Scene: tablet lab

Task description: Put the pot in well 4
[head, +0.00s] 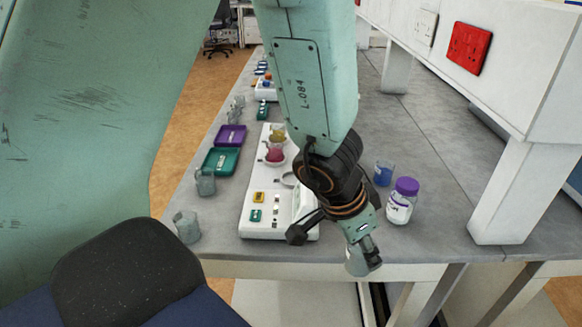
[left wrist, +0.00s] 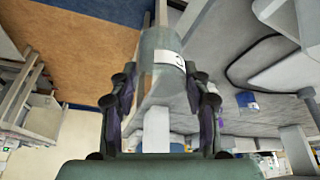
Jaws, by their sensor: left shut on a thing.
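My left gripper (head: 366,257) is shut on a grey pot (head: 354,267), at the near edge of the bench. In the left wrist view the pot (left wrist: 163,48) sits between the fingers of the gripper (left wrist: 162,90) and has a white label with a dark mark. A long white unit (head: 256,212) lies on the bench to the left of the gripper. It bears a red beaker (head: 275,152), a yellow beaker (head: 278,133) and an empty-looking ring (head: 288,180). My arm hides part of the unit, and I cannot read well numbers. My right gripper is not in view.
A purple-lidded jar (head: 402,201) and a blue beaker (head: 384,173) stand right of my wrist. Grey pots (head: 187,227) (head: 205,182), a green tray (head: 221,161) and a purple tray (head: 230,136) are left of the unit. A white shelf (head: 500,190) borders the right.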

